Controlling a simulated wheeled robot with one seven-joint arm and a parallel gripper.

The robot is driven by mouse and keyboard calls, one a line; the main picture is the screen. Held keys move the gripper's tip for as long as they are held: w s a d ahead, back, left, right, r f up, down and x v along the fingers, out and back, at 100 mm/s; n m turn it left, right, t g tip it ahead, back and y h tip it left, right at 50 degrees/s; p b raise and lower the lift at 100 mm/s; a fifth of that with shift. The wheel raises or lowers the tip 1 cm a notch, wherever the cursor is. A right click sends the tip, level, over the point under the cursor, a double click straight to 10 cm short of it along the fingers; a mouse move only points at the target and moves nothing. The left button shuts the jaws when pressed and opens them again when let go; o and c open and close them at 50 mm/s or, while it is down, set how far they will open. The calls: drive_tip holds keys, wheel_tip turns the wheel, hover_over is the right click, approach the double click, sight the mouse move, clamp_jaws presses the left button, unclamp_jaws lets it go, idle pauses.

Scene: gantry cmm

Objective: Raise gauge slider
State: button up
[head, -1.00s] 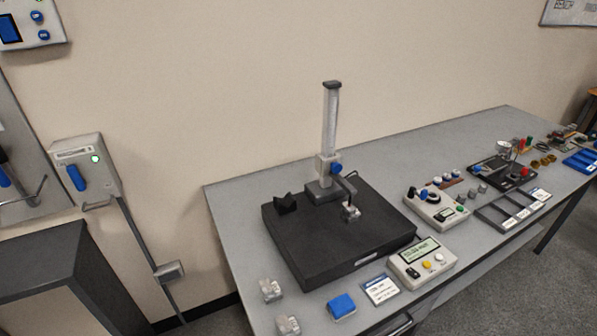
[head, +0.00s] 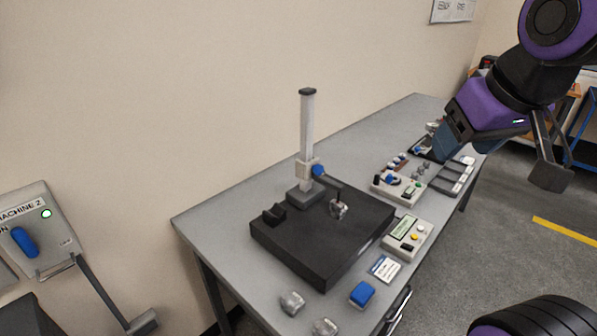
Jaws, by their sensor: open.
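The height gauge has a pale upright column (head: 307,125) with a dark cap. It stands on a black surface plate (head: 290,258) on the bench. The gauge slider (head: 304,168) is a grey block low on the column, just above the gauge's dark foot. A blue knob (head: 318,171) sits on its right side, and a dark arm reaches from it to a small probe (head: 338,209) over the plate. My gripper (head: 505,158) is at the upper right, open and empty, well apart from the gauge and out past the bench's right side.
A readout box (head: 408,236), a blue block (head: 362,294) and clear blocks (head: 292,303) lie along the front of the grey bench (head: 222,215). A control box (head: 398,189) and trays stand farther right. A wall switch box (head: 40,230) is at left.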

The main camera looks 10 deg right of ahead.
sight(321, 170)
drive_tip(key=w+d+f+n+t, duration=0.15)
drive_tip(key=w+f, duration=0.25)
drive_tip(key=w, duration=0.7)
drive_tip(key=w+d+f+n+t, duration=0.1)
drive_tip(key=w+d+f+t, duration=0.15)
drive_tip(key=w, duration=0.75)
drive_tip(key=w+a+f+n+y, duration=0.1)
drive_tip(key=w+a+f+y, duration=0.15)
drive_tip(key=f, duration=0.35)
drive_tip(key=w+a+f+n+t+y, duration=0.1)
drive_tip(key=w+f+y, duration=0.2)
drive_tip(key=f, duration=0.2)
drive_tip(key=w+a+f+n+y, duration=0.1)
drive_tip(key=w+a+f+y, duration=0.15)
drive_tip(key=f, duration=0.35)
drive_tip(key=shift+y, duration=0.3)
drive_tip(key=x, duration=1)
drive_tip(key=shift+w+r, duration=0.1)
drive_tip(key=shift+w, duration=0.5)
